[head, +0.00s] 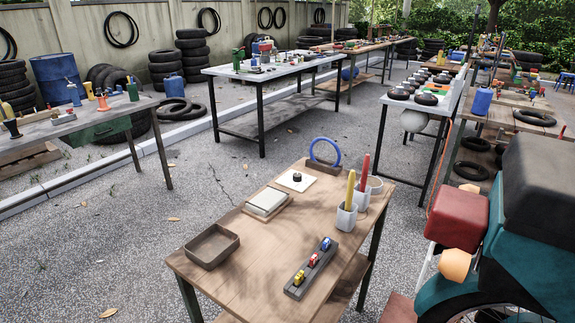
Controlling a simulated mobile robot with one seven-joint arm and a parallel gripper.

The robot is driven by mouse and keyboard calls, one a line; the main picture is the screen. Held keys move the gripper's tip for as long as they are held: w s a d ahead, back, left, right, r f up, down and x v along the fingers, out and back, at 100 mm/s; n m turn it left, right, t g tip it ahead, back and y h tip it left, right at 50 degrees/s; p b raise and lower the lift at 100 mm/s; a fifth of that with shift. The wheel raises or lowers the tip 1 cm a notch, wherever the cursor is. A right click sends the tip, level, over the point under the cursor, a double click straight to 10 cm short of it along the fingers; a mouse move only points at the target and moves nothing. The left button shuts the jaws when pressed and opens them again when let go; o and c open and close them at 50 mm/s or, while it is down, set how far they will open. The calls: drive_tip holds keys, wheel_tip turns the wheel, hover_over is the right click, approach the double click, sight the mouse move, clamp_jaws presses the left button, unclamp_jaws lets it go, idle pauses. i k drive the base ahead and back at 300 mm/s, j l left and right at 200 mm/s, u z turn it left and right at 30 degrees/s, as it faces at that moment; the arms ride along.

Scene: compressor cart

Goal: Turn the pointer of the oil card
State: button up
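A pale square card (300,182) lies flat near the far left edge of the near wooden table. A small dark round piece (297,176) sits on it. This looks like the oil card with its pointer, but it is too small to tell which way the pointer faces. My gripper is not in view, and nothing covers the card.
On the same table (245,275) are an empty brown tray (212,245), a pale block or pad (267,202), a blue ring (325,151) on a stand, cups with yellow and red sticks (347,216), and a grey rack (313,268) with small coloured pieces. A red-and-teal vehicle (458,220) stands at right.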

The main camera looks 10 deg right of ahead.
sight(297, 177)
drive_tip(key=i+j, duration=0.4)
drive_tip(key=i+j+z, duration=0.1)
drive_tip(key=i+j, duration=0.35)
drive_tip(key=j, duration=0.15)
drive_tip(key=i+j+z, duration=0.1)
drive_tip(key=i+j, duration=0.3)
drive_tip(key=j, duration=0.1)
